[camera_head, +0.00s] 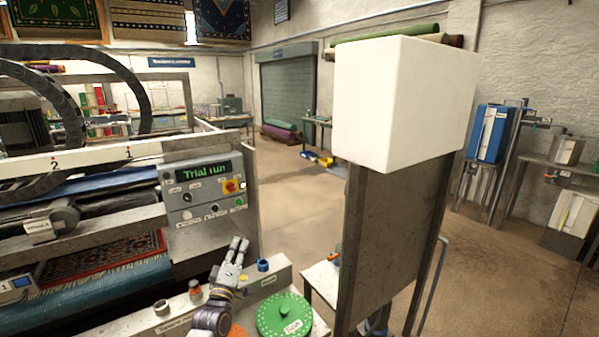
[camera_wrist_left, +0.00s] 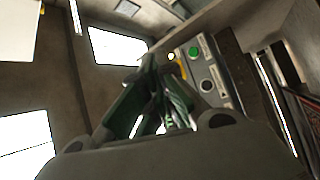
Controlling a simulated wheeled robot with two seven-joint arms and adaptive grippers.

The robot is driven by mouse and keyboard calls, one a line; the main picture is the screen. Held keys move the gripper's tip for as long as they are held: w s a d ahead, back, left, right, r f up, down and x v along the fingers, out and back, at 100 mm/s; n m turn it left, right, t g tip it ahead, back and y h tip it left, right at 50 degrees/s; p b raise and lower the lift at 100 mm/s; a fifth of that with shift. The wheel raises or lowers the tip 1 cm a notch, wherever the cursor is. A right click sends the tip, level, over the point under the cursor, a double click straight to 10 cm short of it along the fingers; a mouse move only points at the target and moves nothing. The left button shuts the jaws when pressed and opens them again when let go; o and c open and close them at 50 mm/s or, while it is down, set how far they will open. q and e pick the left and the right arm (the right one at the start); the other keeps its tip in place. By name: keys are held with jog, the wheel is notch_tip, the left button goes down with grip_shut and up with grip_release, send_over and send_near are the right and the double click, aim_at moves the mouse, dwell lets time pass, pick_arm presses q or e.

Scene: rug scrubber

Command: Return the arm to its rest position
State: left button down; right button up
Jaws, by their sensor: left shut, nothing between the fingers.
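My left gripper (camera_head: 236,250) is in the lower middle of the head view, above the bench and below the control panel. Its fingers are shut with nothing between them. The fingers also show close up in the left wrist view (camera_wrist_left: 158,95), pointing up past the panel's buttons. The grey control panel (camera_head: 205,188) reads "Trial run" in green and carries a red knob on yellow and several buttons. The panel shows tilted in the wrist view (camera_wrist_left: 212,75). The gripper looks apart from the panel, though the exact gap cannot be told. My right gripper is not seen.
Below the gripper, the bench (camera_head: 135,325) bears a green round disc (camera_head: 284,314), an orange disc and small fittings (camera_head: 263,265). The rug machine with a red rug (camera_head: 95,260) is at left. A tall post with a white box (camera_head: 400,105) stands at right. Open floor (camera_head: 285,190) lies behind.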

pick_arm(q)
jog(key=s+d+f+m+g, duration=0.2)
jog(key=s+f+m+g, duration=0.65)
jog(key=s+f, duration=0.6)
jog(key=s+a+f+m+g+y, duration=0.1)
jog(key=s+a+f+m+g, duration=0.15)
jog(key=s, duration=0.55)
jog(key=s+a+f+m+g+y, duration=0.1)
jog(key=s+g, duration=0.3)
jog(key=s, duration=0.4)
jog(key=s+a+f+m+g+y, duration=0.1)
jog(key=s+a+f+m+g, duration=0.15)
jog(key=s, duration=0.55)
jog(key=s+f+g, duration=0.1)
jog(key=s+f, duration=0.1)
jog(key=f, duration=1.5)
jog(key=s+f+g, duration=0.1)
jog(key=s+f, duration=0.1)
jog(key=f, duration=1.4)
jog(key=s+a+f, duration=0.1)
jog(key=s+f, duration=0.8)
jog(key=s, duration=0.1)
jog(key=s+a+f+g, duration=0.1)
jog(key=s+a+f, duration=0.1)
jog(key=s+f, duration=0.8)
jog(key=shift+s+a+f, duration=0.2)
jog(key=shift+s+a, duration=0.05)
jog(key=shift+s, duration=0.55)
